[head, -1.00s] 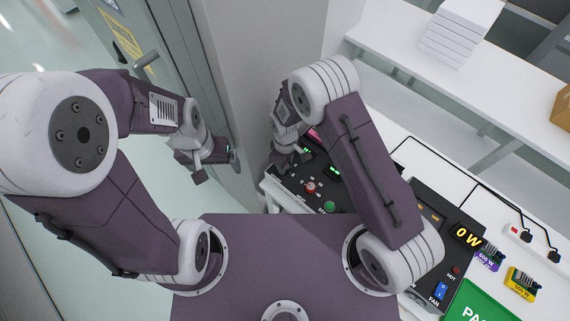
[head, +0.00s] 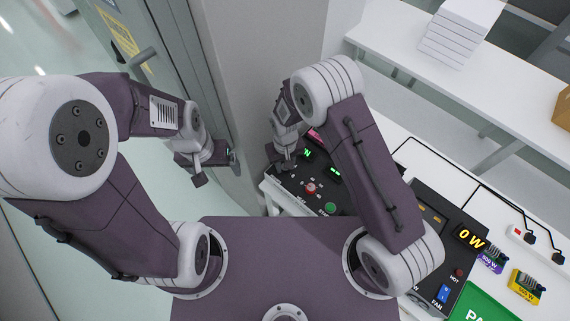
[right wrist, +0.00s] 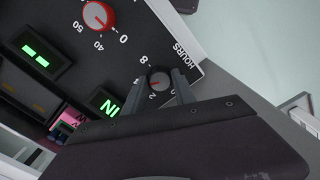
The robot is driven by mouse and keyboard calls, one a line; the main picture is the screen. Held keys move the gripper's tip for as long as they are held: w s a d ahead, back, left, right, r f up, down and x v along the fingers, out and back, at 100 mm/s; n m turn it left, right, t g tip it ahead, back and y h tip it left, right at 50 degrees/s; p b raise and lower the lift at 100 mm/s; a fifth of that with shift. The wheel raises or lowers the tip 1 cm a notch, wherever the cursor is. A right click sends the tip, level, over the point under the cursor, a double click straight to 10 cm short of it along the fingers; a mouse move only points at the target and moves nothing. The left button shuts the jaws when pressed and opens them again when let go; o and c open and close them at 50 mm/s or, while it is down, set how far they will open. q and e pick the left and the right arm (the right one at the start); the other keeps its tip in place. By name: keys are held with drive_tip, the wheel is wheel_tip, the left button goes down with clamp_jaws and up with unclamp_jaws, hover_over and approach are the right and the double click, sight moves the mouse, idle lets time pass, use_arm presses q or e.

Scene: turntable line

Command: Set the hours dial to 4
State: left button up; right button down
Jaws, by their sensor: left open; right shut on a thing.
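In the head view my right gripper (head: 284,164) is over the panel's far left corner. My left gripper (head: 204,166) is open, away from the panel.
A larger red dial (right wrist: 98,16) and a second green display (right wrist: 40,55) are close by on the panel. A green button (head: 330,208) is nearer my body. A grey door (head: 180,50) stands near my left arm.

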idle(0.5)
drive_tip(key=c, duration=1)
unclamp_jaws()
wheel_tip(320, 180, up, 9)
drive_tip(key=shift+r+b, duration=0.1)
drive_tip(key=shift+b, duration=0.65)
